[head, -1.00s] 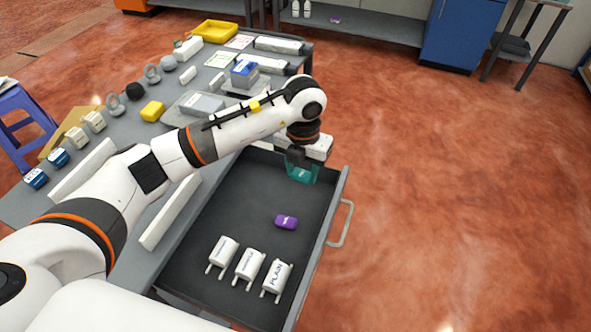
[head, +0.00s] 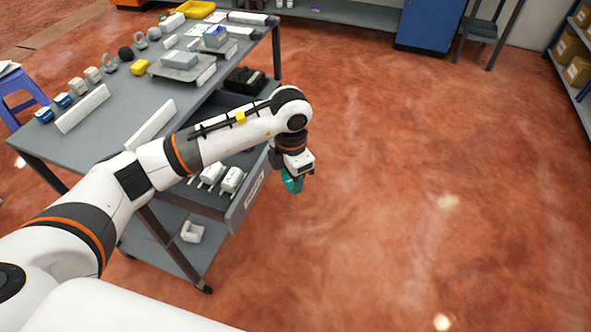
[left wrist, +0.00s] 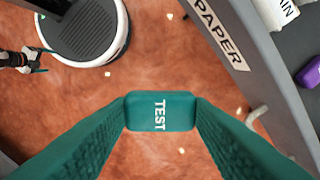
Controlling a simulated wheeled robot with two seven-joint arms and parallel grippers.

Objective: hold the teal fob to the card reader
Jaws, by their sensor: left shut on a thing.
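The teal fob (left wrist: 160,111), marked TEST, is between the two teal fingers of my left gripper (left wrist: 161,112) in the left wrist view. The gripper is shut on it. In the head view my left gripper (head: 292,178) hangs over the floor, just right of the open drawer's front, with teal showing beneath it. I cannot make out the card reader for certain in either view. In the left wrist view what looks like my right gripper (left wrist: 38,60) shows small at the left edge; its jaws are too small to judge.
The drawer (head: 250,195) stands open under the grey table (head: 75,140); its front is marked PAPER in the left wrist view. White labelled pieces (head: 232,180) and a purple fob (left wrist: 310,73) lie in it. Floor to the right is clear; a shelf rack (head: 572,90) stands far right.

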